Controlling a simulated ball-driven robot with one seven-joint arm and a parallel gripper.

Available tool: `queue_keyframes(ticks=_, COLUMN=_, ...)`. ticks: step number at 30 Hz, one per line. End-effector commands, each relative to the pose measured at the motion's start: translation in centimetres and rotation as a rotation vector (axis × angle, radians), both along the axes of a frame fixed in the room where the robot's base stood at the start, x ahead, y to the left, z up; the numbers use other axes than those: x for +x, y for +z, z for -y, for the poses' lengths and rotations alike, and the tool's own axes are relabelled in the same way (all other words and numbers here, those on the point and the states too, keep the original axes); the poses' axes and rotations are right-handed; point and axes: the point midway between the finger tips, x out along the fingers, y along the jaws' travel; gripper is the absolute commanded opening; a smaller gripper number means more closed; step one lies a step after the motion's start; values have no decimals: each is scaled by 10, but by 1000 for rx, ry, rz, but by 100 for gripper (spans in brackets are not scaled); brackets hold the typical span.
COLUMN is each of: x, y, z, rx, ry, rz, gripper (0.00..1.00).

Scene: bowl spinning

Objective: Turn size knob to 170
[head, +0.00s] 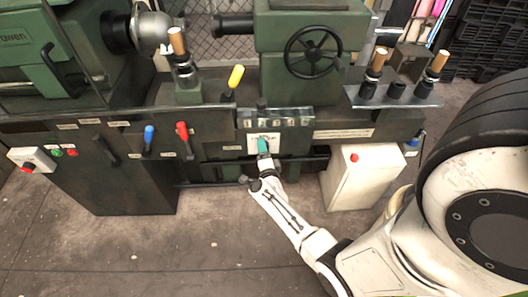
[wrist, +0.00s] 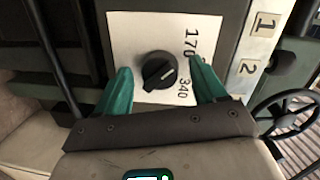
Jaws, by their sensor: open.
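The size knob (wrist: 155,66) is a round black dial on a white plate (wrist: 128,32). It carries a pale pointer mark on its right side, facing roughly between the printed 170 (wrist: 190,42) and 340 (wrist: 182,92); its exact setting is hard to tell. My gripper (wrist: 160,76) is open, with one teal finger on each side of the knob and visible gaps between the fingers and the knob. In the head view my gripper (head: 263,146) is in front of the white plate (head: 278,139) on the machine's front and hides the knob.
A row of numbered labels (head: 277,122) sits just above the plate. A handwheel (head: 313,51) is higher up. Blue (head: 149,133) and red (head: 182,129) levers stand to the left. A white cabinet with a red button (head: 362,180) stands to the lower right, near my arm.

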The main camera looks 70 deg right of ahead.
Motion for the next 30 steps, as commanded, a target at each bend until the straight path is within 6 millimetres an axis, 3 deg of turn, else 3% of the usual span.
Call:
queue_keyframes(ticks=5, x=-5, y=2, z=-9, rx=1, ry=1, rz=-1, gripper=70)
queue_keyframes(ticks=21, x=-46, y=9, z=-87, rx=0, ry=0, rz=-1, gripper=70)
queue_keyframes(ticks=30, x=-50, y=10, z=-96, rx=0, ry=0, rz=-1, gripper=70)
